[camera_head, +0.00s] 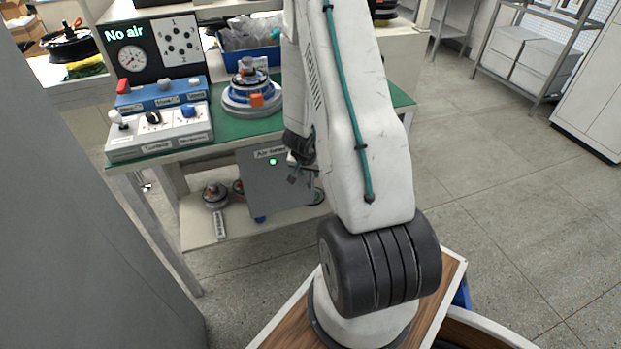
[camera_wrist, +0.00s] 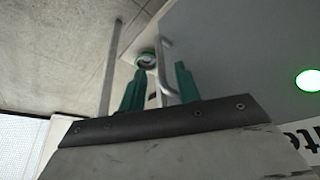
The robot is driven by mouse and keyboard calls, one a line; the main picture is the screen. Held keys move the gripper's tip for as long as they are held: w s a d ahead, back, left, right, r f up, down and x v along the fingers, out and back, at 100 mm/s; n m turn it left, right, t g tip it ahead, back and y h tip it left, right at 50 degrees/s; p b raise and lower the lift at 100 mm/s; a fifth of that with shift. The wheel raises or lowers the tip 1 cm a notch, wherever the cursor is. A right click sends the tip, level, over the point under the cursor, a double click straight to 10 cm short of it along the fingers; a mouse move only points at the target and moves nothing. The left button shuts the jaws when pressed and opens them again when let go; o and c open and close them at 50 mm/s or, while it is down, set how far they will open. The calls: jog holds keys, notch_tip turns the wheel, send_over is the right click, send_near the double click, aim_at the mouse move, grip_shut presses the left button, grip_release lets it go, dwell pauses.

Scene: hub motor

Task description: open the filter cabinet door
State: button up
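The filter cabinet's grey door (camera_head: 262,190) is under the green-topped bench, with a partly hidden label beginning "Air" and a green light. The door looks shut, but its right side is hidden behind my arm. In the wrist view, the grey door (camera_wrist: 245,50) fills the upper right, with the bright green light at its right. A thin metal bar handle (camera_wrist: 164,62) stands out from it. My gripper (camera_wrist: 159,72) is open, its green fingers apart, with the handle seen between them, nearer the right finger. Contact cannot be told. In the head view, my gripper (camera_head: 299,176) is at the door's right side, partly hidden.
The bench (camera_head: 230,131) carries a blue-and-white control box (camera_head: 160,138), a motor hub (camera_head: 250,95) and a blue bin (camera_head: 262,57). A display (camera_head: 154,50) reads "No air". A lower shelf (camera_head: 196,232) holds another round part.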

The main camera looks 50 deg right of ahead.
aim_at(311, 178)
jog(key=x, duration=0.5)
grip_shut()
